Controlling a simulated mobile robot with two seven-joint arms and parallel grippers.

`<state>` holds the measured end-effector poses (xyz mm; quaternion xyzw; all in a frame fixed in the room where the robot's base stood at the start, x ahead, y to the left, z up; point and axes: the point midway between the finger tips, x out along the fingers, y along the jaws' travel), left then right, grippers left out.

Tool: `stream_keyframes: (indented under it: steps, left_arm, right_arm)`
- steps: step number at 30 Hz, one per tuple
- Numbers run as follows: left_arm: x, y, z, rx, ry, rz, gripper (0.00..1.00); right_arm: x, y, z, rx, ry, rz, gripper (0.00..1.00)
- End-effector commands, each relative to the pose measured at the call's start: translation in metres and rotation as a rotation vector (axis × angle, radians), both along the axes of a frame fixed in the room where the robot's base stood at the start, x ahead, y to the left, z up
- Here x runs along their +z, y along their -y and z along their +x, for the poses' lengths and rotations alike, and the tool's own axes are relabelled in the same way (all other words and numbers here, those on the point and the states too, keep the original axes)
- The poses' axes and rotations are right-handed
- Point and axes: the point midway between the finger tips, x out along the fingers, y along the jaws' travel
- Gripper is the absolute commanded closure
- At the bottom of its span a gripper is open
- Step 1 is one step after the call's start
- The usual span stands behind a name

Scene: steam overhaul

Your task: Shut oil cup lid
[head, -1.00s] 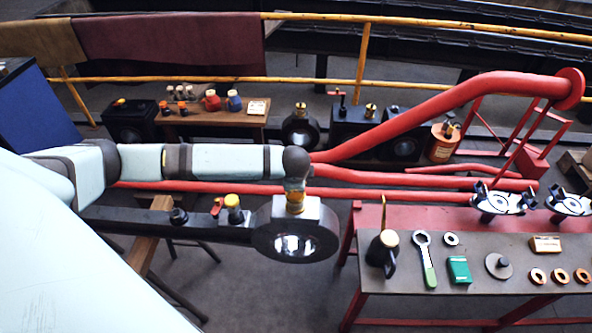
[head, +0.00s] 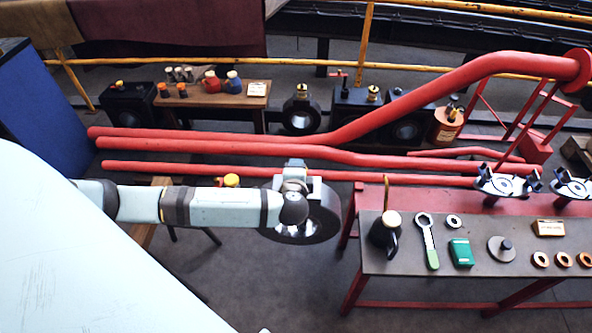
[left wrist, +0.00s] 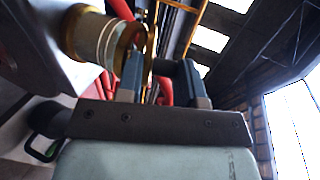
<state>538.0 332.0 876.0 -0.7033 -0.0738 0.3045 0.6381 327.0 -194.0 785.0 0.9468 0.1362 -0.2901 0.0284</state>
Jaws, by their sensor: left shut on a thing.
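My left gripper (head: 293,172) is over the round black rod end (head: 325,215) in the head view, and my arm covers much of that part. The brass oil cup (left wrist: 92,37) shows at the upper left of the left wrist view. Its thin brass lid (left wrist: 150,58) stands open beside the cup's mouth, edge-on between my left fingers (left wrist: 160,80). The gripper is shut on the lid. In the head view the cup and lid are hidden behind the gripper and wrist. My right gripper is not in view.
Red pipes (head: 250,150) run just behind the rod. A bench (head: 400,262) at right holds an oil can (head: 385,232), a wrench (head: 427,240) and a green box (head: 461,251). A yellow-topped pot (head: 232,180) sits behind my forearm. Open floor (head: 270,290) lies in front.

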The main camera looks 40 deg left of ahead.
Motion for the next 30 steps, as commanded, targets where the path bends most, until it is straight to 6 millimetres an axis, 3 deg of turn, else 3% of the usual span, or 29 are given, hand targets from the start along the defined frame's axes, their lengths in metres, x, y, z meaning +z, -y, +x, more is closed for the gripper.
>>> stream_keyframes:
  steps: [4,30]
  left_arm:
    - [-0.0072,0.0007,-0.0024,0.0,0.034,0.023,0.9]
    - [-0.0067,0.0011,-0.0031,0.001,0.077,0.05,0.9]
  right_arm:
    - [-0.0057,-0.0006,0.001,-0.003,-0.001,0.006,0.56]
    - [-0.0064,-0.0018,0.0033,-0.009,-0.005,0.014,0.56]
